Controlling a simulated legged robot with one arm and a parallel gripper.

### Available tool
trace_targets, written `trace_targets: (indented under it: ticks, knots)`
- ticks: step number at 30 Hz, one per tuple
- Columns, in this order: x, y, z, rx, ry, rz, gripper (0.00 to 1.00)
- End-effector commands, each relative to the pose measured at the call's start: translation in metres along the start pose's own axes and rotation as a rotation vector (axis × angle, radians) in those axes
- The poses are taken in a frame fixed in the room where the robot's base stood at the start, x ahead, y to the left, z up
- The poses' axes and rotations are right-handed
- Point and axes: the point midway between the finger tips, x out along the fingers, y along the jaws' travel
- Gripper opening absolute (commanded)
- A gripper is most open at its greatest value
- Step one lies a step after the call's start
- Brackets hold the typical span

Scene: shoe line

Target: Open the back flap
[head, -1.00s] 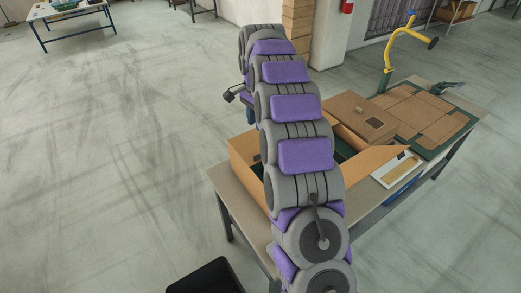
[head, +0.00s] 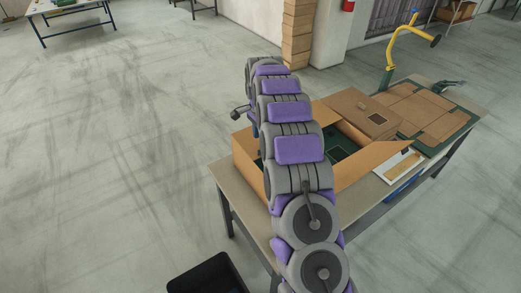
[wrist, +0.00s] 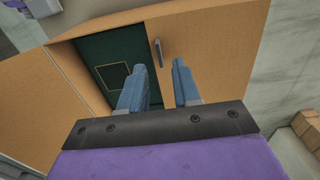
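An open cardboard box (head: 243,160) with a dark green inside stands on the table, partly hidden behind my arm in the head view. In the wrist view its green inside (wrist: 98,51) shows at the upper left. A tan cardboard panel (wrist: 220,48), which looks like a flap, lies right of the opening; I cannot tell for sure that it is the back flap. A small grey bar (wrist: 159,52) is at its left edge. My gripper (wrist: 159,66) is open, with its two blue fingers apart near this bar. Nothing shows between them; contact is unclear.
A wide flap (head: 378,160) sticks out on the box's right side. A closed brown box (head: 360,112), a green mat with flat cardboard (head: 425,112) and a yellow stand (head: 390,50) are farther back. A black bin (head: 205,275) is on the floor at front.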

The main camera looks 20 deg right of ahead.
Motion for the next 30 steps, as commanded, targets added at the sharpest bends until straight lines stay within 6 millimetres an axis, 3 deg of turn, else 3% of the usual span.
trace_targets:
  ticks: [3, 10, 24, 30]
  knots:
    - [0.027, 0.002, -0.003, 0.002, -0.004, 0.004, 0.32]
    - [0.058, 0.002, -0.005, 0.002, -0.005, 0.002, 0.32]
    - [0.067, 0.001, -0.002, 0.001, -0.001, -0.001, 0.31]
    - [0.067, 0.001, -0.004, 0.002, -0.003, -0.001, 0.12]
